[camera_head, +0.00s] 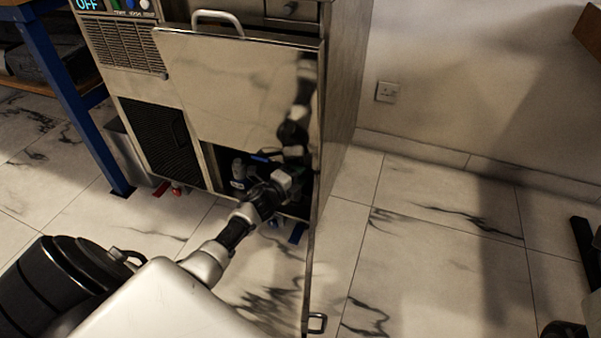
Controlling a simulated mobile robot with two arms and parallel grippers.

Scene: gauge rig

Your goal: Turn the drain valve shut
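The steel cabinet (185,105) stands at top centre with a low dark opening at its lower right. My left arm reaches in from the bottom left, and my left gripper (284,183) is at this opening. Its fingers are small and dark against the interior, so I cannot tell whether they are open or shut. A small blue part (262,158) shows inside, just above the gripper and to its left; it may be a valve handle, but I cannot be sure. Grey fittings (239,169) sit left of the gripper. My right gripper is not in view.
A shiny panel (225,90) with a top handle covers the cabinet front above the opening and mirrors my arm. A bar handle (317,323) shows low at bottom centre. A blue-legged table (65,95) stands left. The tiled floor (430,235) at right is mostly clear.

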